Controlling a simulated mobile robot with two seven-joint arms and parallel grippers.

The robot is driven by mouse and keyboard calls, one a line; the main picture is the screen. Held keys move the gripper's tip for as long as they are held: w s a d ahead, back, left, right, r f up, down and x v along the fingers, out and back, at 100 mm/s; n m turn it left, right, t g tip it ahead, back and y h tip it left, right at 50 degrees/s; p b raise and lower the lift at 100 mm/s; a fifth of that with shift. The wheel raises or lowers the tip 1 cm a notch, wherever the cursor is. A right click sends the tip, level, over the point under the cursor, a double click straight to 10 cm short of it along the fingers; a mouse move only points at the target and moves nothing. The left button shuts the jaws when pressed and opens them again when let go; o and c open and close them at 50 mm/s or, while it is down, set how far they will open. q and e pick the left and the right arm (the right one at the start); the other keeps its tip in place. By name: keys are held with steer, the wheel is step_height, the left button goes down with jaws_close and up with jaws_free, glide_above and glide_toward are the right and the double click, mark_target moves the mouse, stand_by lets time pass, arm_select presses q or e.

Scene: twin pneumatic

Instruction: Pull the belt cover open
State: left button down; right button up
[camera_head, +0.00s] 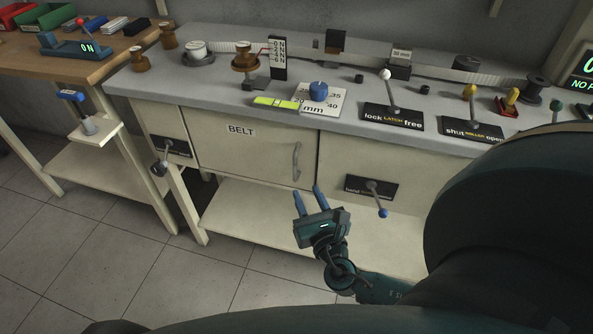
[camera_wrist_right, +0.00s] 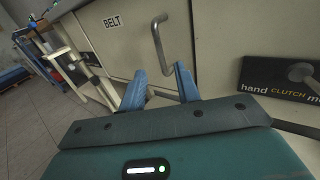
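The belt cover (camera_head: 235,155) is a cream panel labelled BELT on the front of the workbench, and it sits flush. It also shows in the right wrist view (camera_wrist_right: 130,50). Its curved grey handle (camera_head: 296,161) stands upright near the panel's right edge; in the right wrist view the handle (camera_wrist_right: 159,38) lies just beyond my fingertips. My right gripper (camera_head: 309,201) has its blue fingers apart, with nothing visible between them. It is below and in front of the handle and appears not to touch it. My left gripper is not in view.
A hand clutch lever (camera_head: 377,199) with a blue knob juts out right of the cover. Another lever (camera_head: 163,158) is at the left. Latch (camera_head: 388,90) and roller levers stand on the bench top. A wooden table (camera_head: 75,62) is at the left. The tiled floor in front is clear.

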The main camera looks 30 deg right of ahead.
mark_target(296, 169)
steer(key=x, duration=0.8)
steer(key=shift+w+f, duration=0.1)
steer(key=shift+w, duration=0.15)
jaws_close()
